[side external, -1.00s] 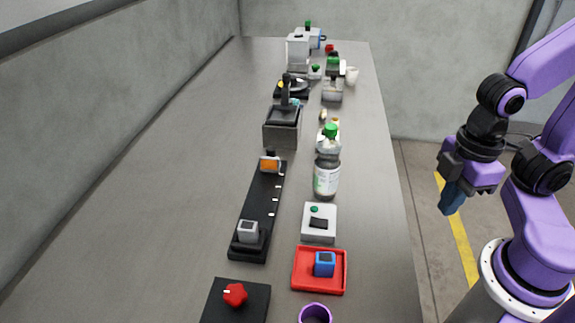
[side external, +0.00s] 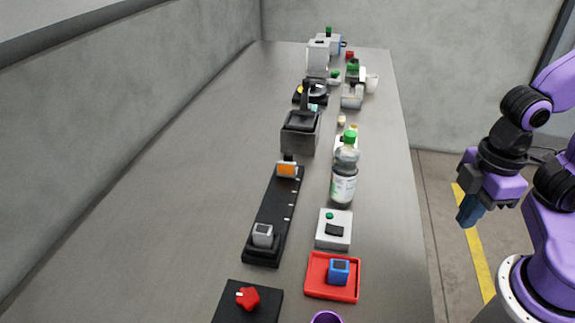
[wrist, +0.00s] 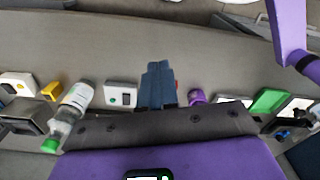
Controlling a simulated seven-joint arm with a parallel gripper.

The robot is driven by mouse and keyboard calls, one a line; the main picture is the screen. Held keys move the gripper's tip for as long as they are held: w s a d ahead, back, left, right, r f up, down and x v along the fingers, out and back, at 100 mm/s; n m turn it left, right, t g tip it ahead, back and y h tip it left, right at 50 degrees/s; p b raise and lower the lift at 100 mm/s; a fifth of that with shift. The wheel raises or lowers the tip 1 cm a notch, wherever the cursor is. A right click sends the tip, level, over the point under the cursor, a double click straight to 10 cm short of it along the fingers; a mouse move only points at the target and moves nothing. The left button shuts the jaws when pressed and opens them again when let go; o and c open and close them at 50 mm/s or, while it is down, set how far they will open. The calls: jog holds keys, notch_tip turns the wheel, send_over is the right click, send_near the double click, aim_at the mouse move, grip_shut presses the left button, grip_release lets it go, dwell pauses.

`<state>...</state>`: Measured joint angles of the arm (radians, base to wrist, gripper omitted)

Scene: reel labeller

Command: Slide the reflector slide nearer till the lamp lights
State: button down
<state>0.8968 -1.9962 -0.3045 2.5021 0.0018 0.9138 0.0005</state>
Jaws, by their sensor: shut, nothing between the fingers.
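The slide rail (side external: 272,215) is a long black track with white tick marks along its right side, lying on the table. An orange-faced block (side external: 287,170) stands at its far end. A grey block with a dark top (side external: 262,235) sits on a black base at its near end. I cannot tell for sure which block is the reflector, nor see a lit lamp. My gripper (side external: 468,217) is off the table's right edge, well apart from the rail. In the wrist view its blue fingers (wrist: 158,86) are together and empty.
Right of the rail are a bottle with green cap (side external: 344,178), a white box with green button (side external: 333,229) and a red tray (side external: 332,292) holding a blue block (side external: 339,270). A red knob (side external: 247,298) on a black plate is in front. The table's left side is clear.

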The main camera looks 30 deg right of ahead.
jog(key=c, duration=1.5)
grip_release()
jog(key=o, duration=0.5)
jog(key=shift+w+a, duration=0.2)
jog(key=shift+w, duration=0.05)
jog(key=shift+o, duration=0.6)
jog(key=w+a+r+n, duration=0.2)
jog(key=w+a, duration=0.3)
jog(key=w, duration=0.4)
jog(key=shift+a+r+n+t+h, duration=0.25)
jog(key=shift+a+n+t+h, duration=0.05)
jog(key=shift+a+n, duration=0.1)
jog(key=w+a+r+n+h, duration=0.1)
jog(key=w+a+n, duration=0.15)
jog(key=w, duration=0.35)
jog(key=w+a+r+n, duration=0.1)
jog(key=w+a, duration=0.2)
jog(key=w, duration=0.3)
jog(key=n+t+h, duration=0.2)
jog(key=n, duration=0.4)
send_over(288, 154)
jog(key=s+a, duration=0.4)
jog(key=a, duration=0.2)
jog(key=x, duration=1.8)
jog(key=shift+s+d, duration=0.25)
jog(key=shift+d, duration=0.1)
